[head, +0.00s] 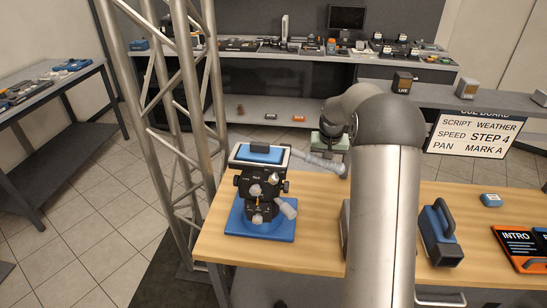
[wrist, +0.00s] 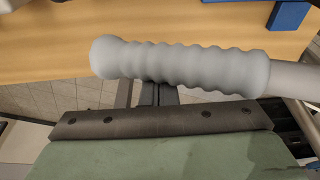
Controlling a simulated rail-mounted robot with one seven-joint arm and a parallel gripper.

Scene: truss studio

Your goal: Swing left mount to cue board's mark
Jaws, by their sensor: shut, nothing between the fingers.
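The left mount (head: 258,196) is a black pan head with pale knobs and a blue top plate. It stands on a blue base (head: 247,224) at the table's left end. Its grey pan handle (head: 318,161) points right, and the ribbed grip (wrist: 185,66) crosses the wrist view. The cue board (head: 474,135) at right reads PAN MARK A, SPEED STEP 4, SCRIPT WEATHER. My gripper (head: 331,143) is at the handle's outer end. Its dark fingers (wrist: 154,93) are shut with nothing between them. The grip hides their tips; I cannot tell whether they touch it.
The wooden table (head: 310,238) has bare room between the mount and my arm. A truss tower (head: 180,110) stands just left of the table. A blue case with a handle (head: 440,235) and an INTRO card (head: 520,245) lie right of my arm.

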